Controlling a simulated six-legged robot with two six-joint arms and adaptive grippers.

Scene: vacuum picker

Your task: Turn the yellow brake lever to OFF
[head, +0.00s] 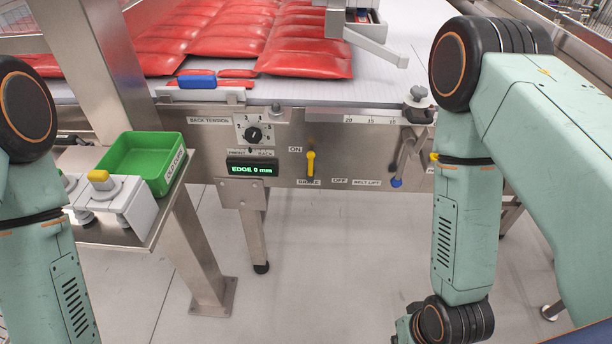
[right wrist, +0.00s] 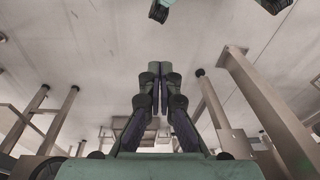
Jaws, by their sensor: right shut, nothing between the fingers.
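The yellow brake lever (head: 311,164) is on the front panel of the metal machine in the head view. It stands about upright, near the ON label (head: 295,149) at its upper left. The BRAKE label (head: 309,182) is below it, and the OFF label (head: 340,180) is to the lower right. My right gripper (right wrist: 158,74) shows in the right wrist view, shut and empty, with floor behind it. It is not visible in the head view, and nothing shows touching the lever. My left gripper is out of view.
A dial (head: 253,133) and a display (head: 252,169) sit left of the lever. A blue-tipped handle (head: 397,182) hangs to its right. A green bin (head: 139,160) stands on a side shelf. Red packs (head: 302,52) lie on top. The floor before the panel is clear.

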